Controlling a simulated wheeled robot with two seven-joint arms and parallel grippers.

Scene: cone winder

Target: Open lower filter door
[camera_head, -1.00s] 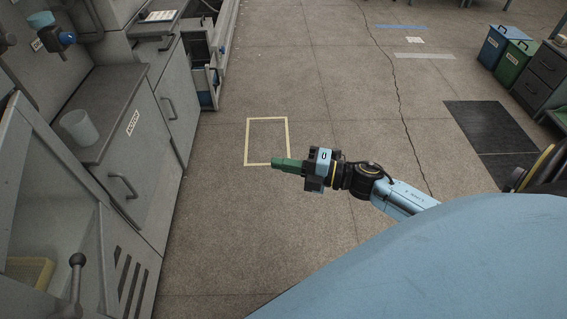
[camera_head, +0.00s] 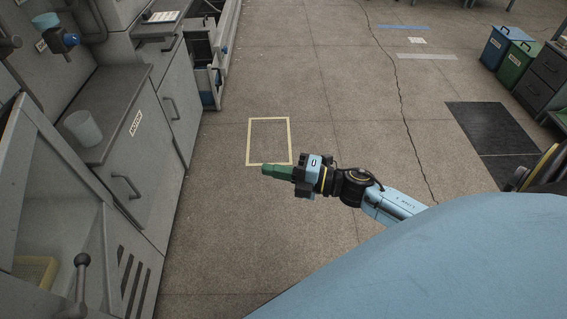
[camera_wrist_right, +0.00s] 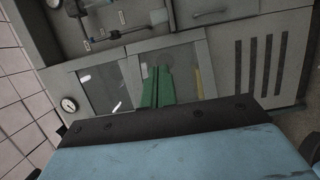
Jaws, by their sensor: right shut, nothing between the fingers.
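The grey machine stands along the left of the head view. A glazed panel (camera_head: 50,222) at the lower left shows a yellow filter-like block (camera_head: 35,271) behind it. The wrist view shows two glazed panels, a left one (camera_wrist_right: 106,92) and a right one (camera_wrist_right: 188,66); both look closed. I cannot tell which panel is the lower filter door. My right gripper (camera_head: 268,170) has green fingers, shut and empty, pointing left over open floor, apart from the machine. In the wrist view its fingers (camera_wrist_right: 156,86) cover part of the glazed front. My left gripper is not in view.
A ball-topped lever (camera_head: 82,262) and a slotted vent panel (camera_head: 130,280) are at the lower left. A labelled cabinet door (camera_head: 140,160) has a bar handle (camera_head: 126,187). A cup (camera_head: 83,129) stands on the ledge. Floor between machine and gripper is clear.

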